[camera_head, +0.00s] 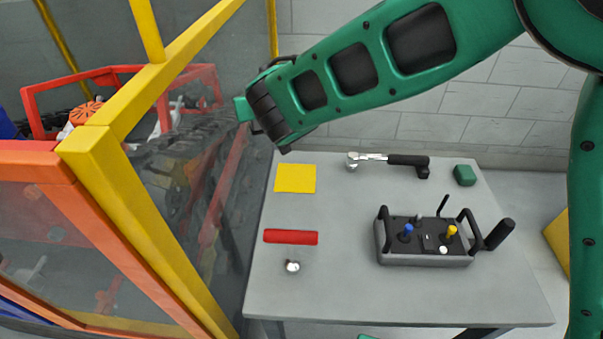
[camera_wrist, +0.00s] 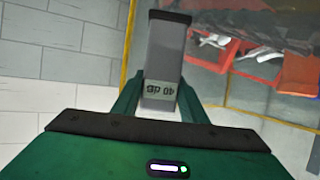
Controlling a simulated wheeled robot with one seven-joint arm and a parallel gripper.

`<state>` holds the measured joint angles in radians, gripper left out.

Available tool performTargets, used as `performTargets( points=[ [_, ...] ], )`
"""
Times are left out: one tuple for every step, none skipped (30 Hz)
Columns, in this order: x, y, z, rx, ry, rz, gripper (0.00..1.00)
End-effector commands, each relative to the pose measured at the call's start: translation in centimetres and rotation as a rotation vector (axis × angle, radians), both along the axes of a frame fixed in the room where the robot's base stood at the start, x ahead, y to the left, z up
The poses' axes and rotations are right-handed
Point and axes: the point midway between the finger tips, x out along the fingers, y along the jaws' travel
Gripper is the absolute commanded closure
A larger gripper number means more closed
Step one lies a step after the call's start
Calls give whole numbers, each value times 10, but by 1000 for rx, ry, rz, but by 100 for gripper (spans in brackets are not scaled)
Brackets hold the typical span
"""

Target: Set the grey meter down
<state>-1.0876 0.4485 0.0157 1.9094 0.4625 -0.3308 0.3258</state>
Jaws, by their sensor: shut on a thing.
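The grey meter (camera_wrist: 163,58) stands between the two green fingers of my gripper (camera_wrist: 160,96) in the wrist view. It is a tall grey box with a dark top end and a printed label, partly upside down, near its lower end. My gripper is shut on it. In the head view my gripper (camera_head: 243,109) is at the left end of the green arm, raised beside the yellow frame and beyond the table's back left corner. I cannot make out the meter in the head view.
The grey table (camera_head: 345,285) holds a yellow square (camera_head: 295,178), a red bar (camera_head: 290,237), a small silver knob (camera_head: 292,266), a ratchet-like tool (camera_head: 395,160), a green block (camera_head: 464,175) and a control box (camera_head: 425,258). A yellow-framed clear enclosure (camera_head: 135,210) stands left.

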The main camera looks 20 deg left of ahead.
Motion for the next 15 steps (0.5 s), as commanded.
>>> performTargets(
  points=[
    [1, -3, -3, -1, -1, -4, 94],
    [0, -6, -4, 0, -1, -5, 94],
    [-1, -11, -8, -1, -2, -6, 94],
    [-3, -16, -11, -1, -1, -6, 94],
    [-5, -22, -15, -2, 0, -6, 94],
    [-8, -29, -19, -2, 0, -5, 94],
    [-10, -35, -23, -3, -1, -4, 94],
    [-12, -41, -26, -2, 0, -5, 94],
    [-15, -48, -31, -2, 0, -5, 94],
    [-17, -54, -35, -2, 0, -5, 94],
    [-19, -59, -39, -3, -1, -3, 94],
    [-22, -67, -43, -2, 1, -4, 94],
    [-23, -72, -47, -2, 0, -4, 94],
    [-25, -78, -50, -3, 0, -4, 94],
    [-27, -84, -54, -2, 0, -5, 94]
  ],
)
